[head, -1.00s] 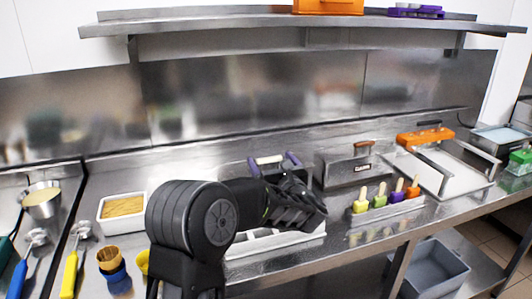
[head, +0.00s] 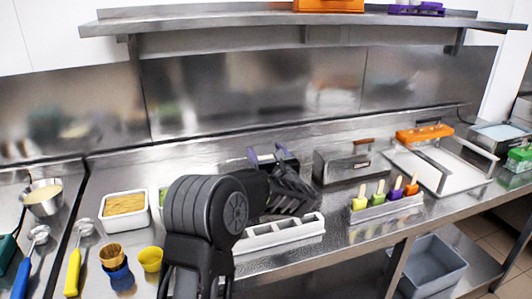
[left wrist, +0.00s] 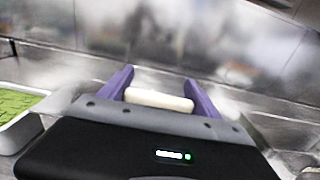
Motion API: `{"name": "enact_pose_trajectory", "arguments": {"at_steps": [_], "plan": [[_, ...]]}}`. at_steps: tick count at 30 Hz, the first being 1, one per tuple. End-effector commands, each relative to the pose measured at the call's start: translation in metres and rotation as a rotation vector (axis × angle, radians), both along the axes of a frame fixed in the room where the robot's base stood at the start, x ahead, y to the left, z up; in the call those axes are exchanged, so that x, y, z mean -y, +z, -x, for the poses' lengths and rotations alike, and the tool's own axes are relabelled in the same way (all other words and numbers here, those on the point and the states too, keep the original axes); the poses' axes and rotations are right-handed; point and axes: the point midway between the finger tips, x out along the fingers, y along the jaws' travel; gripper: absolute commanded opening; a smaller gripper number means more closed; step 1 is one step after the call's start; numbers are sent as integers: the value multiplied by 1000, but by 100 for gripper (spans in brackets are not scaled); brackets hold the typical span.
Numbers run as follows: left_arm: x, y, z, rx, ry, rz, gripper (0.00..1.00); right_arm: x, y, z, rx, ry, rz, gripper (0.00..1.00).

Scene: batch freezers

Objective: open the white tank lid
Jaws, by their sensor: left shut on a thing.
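My left gripper (head: 267,157) reaches over the white compartment tray to the white handle. In the left wrist view its two purple fingers (left wrist: 160,96) are shut on the white handle (left wrist: 158,100), one at each end of the bar. The tank and lid under this handle are mostly hidden behind my wrist and gripper, so I cannot tell whether the lid is raised or how it is tilted. My right gripper is in neither view.
A steel tank with a brown handle (head: 363,143) stands just right. In front are a white compartment tray (head: 280,235) and a rack of colourful popsicles (head: 385,207). A white-rimmed container (head: 124,222) stands left. A steel shelf (head: 215,26) runs above.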

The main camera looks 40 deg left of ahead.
Motion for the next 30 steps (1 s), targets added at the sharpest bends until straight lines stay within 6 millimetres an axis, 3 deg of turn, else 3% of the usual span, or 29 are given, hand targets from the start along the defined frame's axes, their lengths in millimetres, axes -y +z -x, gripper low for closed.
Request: {"name": "enact_pose_trajectory", "arguments": {"at_steps": [24, 30], "plan": [[0, 0, 0, 0, 0, 0, 0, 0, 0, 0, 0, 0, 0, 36], [2, 2, 0, -5, 0, 7, 0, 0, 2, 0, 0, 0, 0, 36]]}}
